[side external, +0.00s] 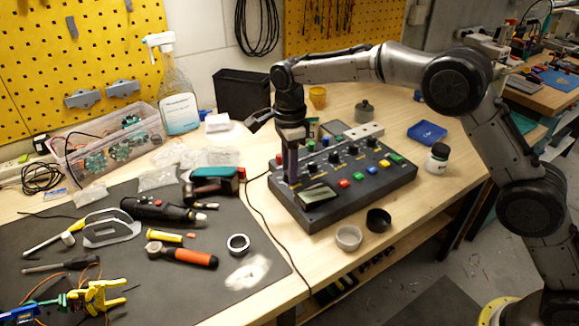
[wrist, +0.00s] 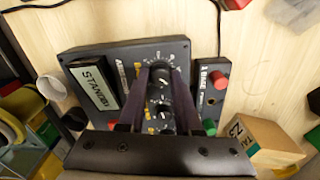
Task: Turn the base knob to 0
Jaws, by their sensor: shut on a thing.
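A dark control console (side external: 345,190) sits on the wooden bench, with a row of black knobs, coloured buttons and a small display. My gripper (side external: 292,181) points straight down at the console's left end. In the wrist view my gripper (wrist: 160,70) has its two fingers on either side of a black knob (wrist: 160,78), shut on it. White scale marks ring this knob; its pointer and label are too small or partly hidden to read. A small panel marked "1 BASE" (wrist: 213,85) with a red button lies beside the console in the wrist view.
More knobs (wrist: 163,108) stand close to the held one. The display (wrist: 95,85) reads "STANDBY". A grey ring cup (side external: 348,238) and a black one (side external: 378,220) stand at the console's front. A drill (side external: 160,210) and other tools lie on the dark mat (side external: 150,280).

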